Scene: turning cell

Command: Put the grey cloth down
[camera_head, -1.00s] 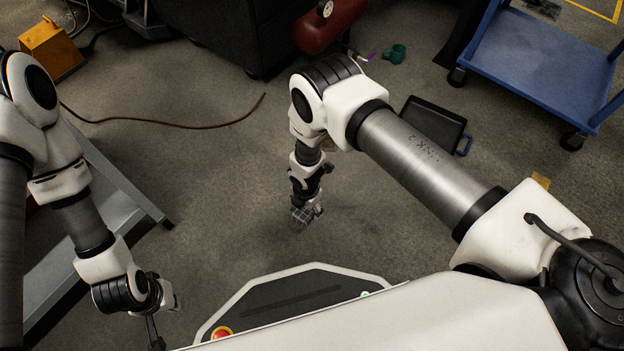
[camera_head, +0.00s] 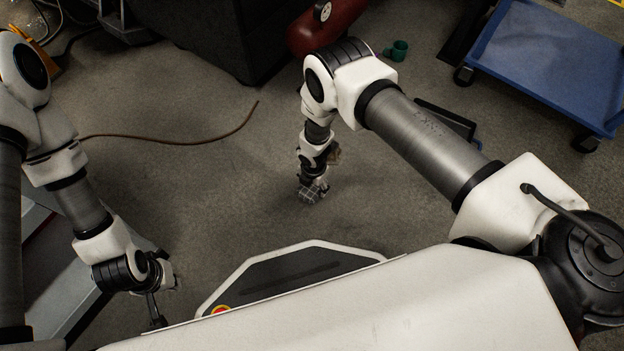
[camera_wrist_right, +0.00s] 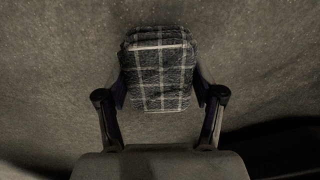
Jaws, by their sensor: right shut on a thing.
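The grey cloth (camera_wrist_right: 158,68) is a folded, dark grey checked pad with pale lines. In the right wrist view it sits between the two fingers of my right gripper (camera_wrist_right: 160,100), which is shut on it. In the head view the cloth (camera_head: 311,194) shows small at the end of my right gripper (camera_head: 313,184), low over the bare floor. Whether it touches the floor I cannot tell. My left gripper (camera_head: 158,312) is at the lower left beside my base, seen small and from above; its fingers are partly hidden.
A blue cart (camera_head: 545,70) stands at the upper right. A red tank (camera_head: 325,25) and a green part (camera_head: 398,50) are at the top. A brown cable (camera_head: 190,141) lies at left. A dark tray (camera_head: 447,117) is partly behind my right arm. The middle floor is clear.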

